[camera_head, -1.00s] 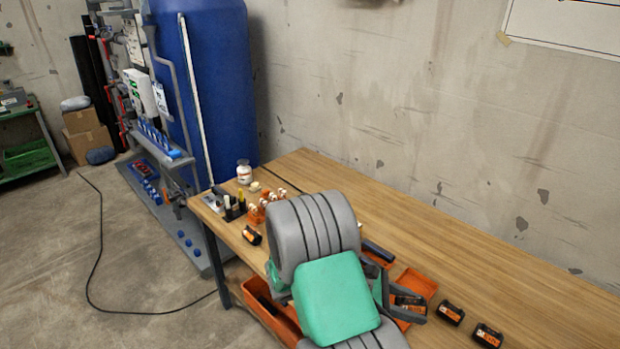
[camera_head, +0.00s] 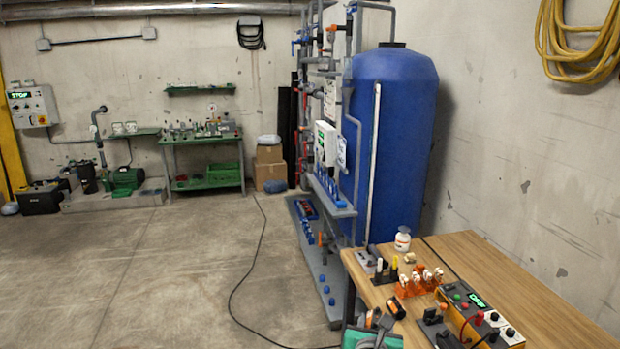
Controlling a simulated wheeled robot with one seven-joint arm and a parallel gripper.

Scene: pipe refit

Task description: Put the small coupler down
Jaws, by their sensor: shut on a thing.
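I cannot make out the small coupler in the head view. My gripper and its fingertips do not show clearly either. Only a green and grey piece (camera_head: 372,338), which looks like part of my arm, shows at the bottom edge. A small grey and orange shape sits just above it, too small to tell what it is. The wooden workbench (camera_head: 500,262) fills the lower right.
Orange holders with white-topped fittings (camera_head: 418,282), a white bottle (camera_head: 403,238) and an orange charger (camera_head: 470,315) with a lit display stand on the bench. A blue tank (camera_head: 395,140) and pipe skid (camera_head: 318,265) stand behind it. The floor (camera_head: 150,270) at left is open.

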